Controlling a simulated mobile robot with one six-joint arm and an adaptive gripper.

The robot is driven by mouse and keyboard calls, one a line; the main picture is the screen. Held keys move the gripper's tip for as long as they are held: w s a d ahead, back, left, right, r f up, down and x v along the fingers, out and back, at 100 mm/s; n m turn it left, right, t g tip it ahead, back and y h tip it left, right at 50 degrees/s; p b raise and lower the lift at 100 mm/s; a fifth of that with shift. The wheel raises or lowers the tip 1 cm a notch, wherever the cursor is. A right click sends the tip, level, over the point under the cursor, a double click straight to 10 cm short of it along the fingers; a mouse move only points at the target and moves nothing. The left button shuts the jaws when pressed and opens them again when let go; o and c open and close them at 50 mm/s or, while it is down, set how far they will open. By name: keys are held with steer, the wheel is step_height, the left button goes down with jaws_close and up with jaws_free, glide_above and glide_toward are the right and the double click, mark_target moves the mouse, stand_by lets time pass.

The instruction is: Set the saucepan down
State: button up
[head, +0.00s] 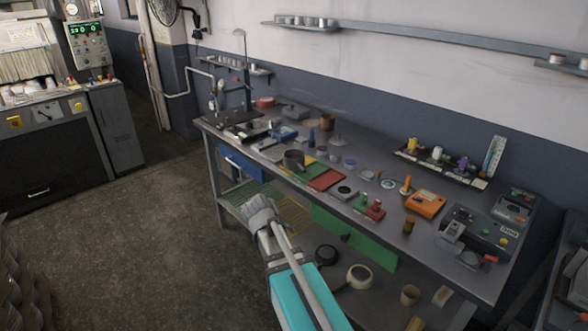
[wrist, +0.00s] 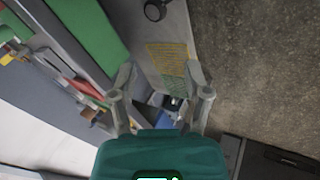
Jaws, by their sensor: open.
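The likely saucepan is a small dark brown pot (head: 294,160) standing upright on the workbench (head: 375,185), at the edge of a green mat (head: 300,173). My gripper (head: 256,203) is in front of the bench's front edge in the head view, below and left of the pot and apart from it. In the wrist view my gripper (wrist: 160,82) has its two fingers spread wide with nothing between them. I cannot clearly make out the pot in the wrist view.
A red mat (head: 325,179) lies right of the green one. Cups, tools and an orange box (head: 426,204) crowd the benchtop. A black pan (head: 327,255) and a pale-bottomed pan (head: 360,276) rest on the lower shelf. The floor (head: 130,240) at left is clear.

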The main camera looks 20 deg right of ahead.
steer(key=w+d+r+n+t+h+b, duration=0.1)
steer(key=w+d+r+t+h, duration=0.1)
steer(key=w, duration=0.4)
steer(key=w+d+r+n+t+h+b, duration=0.2)
steer(key=w+h, duration=0.1)
steer(key=w, duration=0.4)
steer(key=w+d+r+n+t+h+b, duration=0.1)
steer(key=w+d+r+t+h, duration=0.1)
steer(key=w, duration=0.4)
steer(key=shift+w+d+r+n+h+b, duration=0.25)
steer(key=shift+d+r+n+h+b, duration=0.15)
steer(key=shift+d+r, duration=0.15)
steer(key=shift+d, duration=0.1)
steer(key=b+x, duration=0.1)
steer(key=x, duration=0.7)
steer(key=shift+d+b, duration=0.15)
steer(key=shift+b, duration=0.15)
steer(key=shift+w+f, duration=0.1)
